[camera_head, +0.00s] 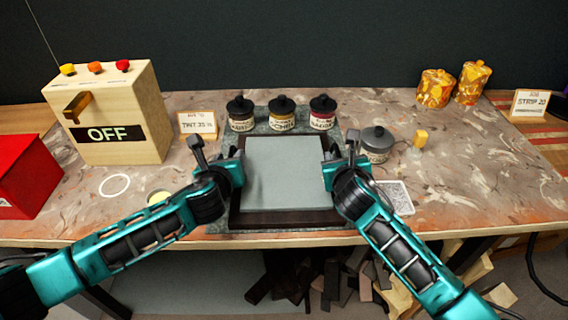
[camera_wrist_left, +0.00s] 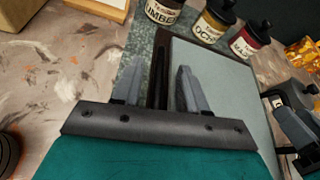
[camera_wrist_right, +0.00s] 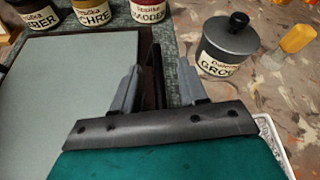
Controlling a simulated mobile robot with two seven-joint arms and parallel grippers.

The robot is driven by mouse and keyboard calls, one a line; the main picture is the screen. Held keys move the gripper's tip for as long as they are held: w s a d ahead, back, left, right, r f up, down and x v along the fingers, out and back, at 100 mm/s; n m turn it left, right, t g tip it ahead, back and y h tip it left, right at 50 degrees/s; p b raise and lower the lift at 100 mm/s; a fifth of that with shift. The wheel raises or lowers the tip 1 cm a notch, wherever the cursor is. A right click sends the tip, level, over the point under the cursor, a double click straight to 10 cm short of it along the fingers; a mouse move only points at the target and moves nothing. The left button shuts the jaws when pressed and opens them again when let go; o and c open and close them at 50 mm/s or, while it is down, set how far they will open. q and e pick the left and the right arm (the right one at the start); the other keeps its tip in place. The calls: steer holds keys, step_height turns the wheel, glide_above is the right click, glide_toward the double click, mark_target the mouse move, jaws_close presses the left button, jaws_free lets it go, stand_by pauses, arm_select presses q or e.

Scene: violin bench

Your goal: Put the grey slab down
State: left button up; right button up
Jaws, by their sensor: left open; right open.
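The grey slab (camera_head: 285,172) lies flat within a dark wooden frame or tray (camera_head: 285,219), which rests on a green stone-patterned mat (camera_head: 215,226). My left gripper (camera_head: 231,166) is at the slab's left edge. In the left wrist view its two fingers (camera_wrist_left: 155,88) stand apart, either side of the frame's left rim. My right gripper (camera_head: 334,166) is at the slab's right edge. In the right wrist view its fingers (camera_wrist_right: 160,90) are apart over the frame's right rim. Whether any finger touches the slab I cannot tell.
Three labelled jars (camera_head: 282,112) stand behind the slab. A grey-lidded jar (camera_head: 377,145) and a yellow-topped item (camera_head: 420,138) stand right of my right gripper. An OFF box (camera_head: 108,115) and a red box (camera_head: 25,172) are left.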

steer(key=shift+s, duration=0.1)
steer(key=v, duration=1.2)
arm_select(q)
steer(key=v, duration=1.2)
